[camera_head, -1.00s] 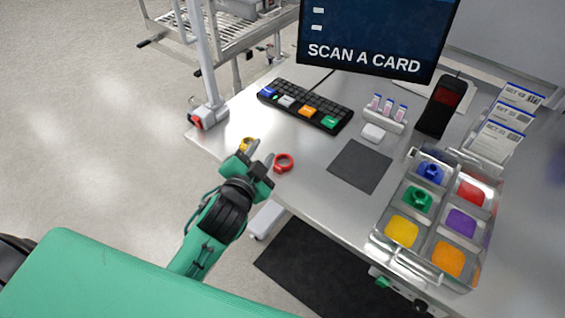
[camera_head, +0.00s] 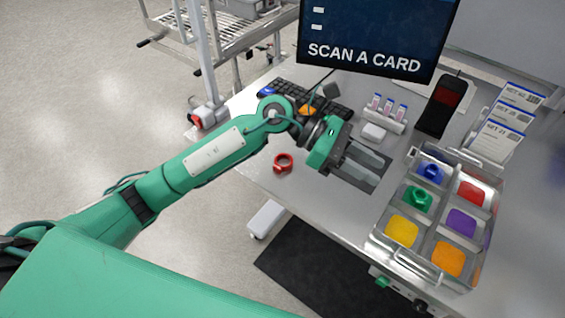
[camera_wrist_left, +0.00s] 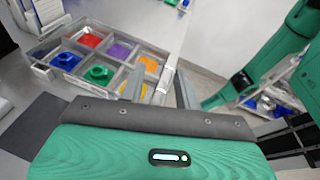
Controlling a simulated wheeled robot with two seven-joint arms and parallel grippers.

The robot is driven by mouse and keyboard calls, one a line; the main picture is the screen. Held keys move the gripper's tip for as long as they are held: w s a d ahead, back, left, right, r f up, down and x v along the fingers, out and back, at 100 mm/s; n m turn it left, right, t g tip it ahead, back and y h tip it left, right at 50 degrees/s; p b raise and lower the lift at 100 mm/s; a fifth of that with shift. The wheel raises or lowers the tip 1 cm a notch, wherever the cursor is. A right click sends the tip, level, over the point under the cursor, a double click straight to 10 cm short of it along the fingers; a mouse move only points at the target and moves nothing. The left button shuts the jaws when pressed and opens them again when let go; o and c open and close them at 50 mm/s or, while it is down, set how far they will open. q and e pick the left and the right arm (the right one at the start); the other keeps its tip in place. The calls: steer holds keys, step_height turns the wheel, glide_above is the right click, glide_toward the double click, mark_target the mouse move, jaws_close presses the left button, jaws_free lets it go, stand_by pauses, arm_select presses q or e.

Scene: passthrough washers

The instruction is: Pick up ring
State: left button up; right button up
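A red ring (camera_head: 283,163) lies flat on the grey table near its left edge, below my left arm in the head view. My left gripper (camera_head: 369,166) is over the dark square mat, right of the red ring and pointing toward the tray. Its two fingers are apart, with nothing seen held between them; the wrist view also shows the spread fingers (camera_wrist_left: 160,90). A blue ring (camera_head: 430,173) and a green ring (camera_head: 418,199) sit in the tray's blue and green compartments. No yellow ring shows now; my arm covers part of the table's left edge. My right gripper is not seen.
The metal tray (camera_head: 436,277) with coloured compartments stands at the right. The keyboard (camera_head: 285,88), partly behind my arm, the vial holder (camera_head: 380,118), card reader (camera_head: 436,110) and screen (camera_head: 375,35) are at the back. Table around the red ring is clear.

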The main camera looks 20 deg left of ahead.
arm_select(q)
steer(key=w+a+f+m+y, duration=0.2)
steer(key=w+a+f+y, duration=0.1)
steer(key=a+f+y, duration=0.25)
steer(key=m+t+y+p, duration=0.1)
steer(key=t+y+p, duration=0.1)
steer(key=y, duration=0.7)
glide_above(280, 166)
step_height(280, 166, down, 8)
steer(key=shift+r, duration=0.2)
steer(key=shift+f+p, duration=0.4)
steer(key=shift+p, duration=0.2)
step_height(280, 166, down, 4)
steer(key=shift+p, duration=1)
steer(key=shift+f, duration=0.25)
jaws_close()
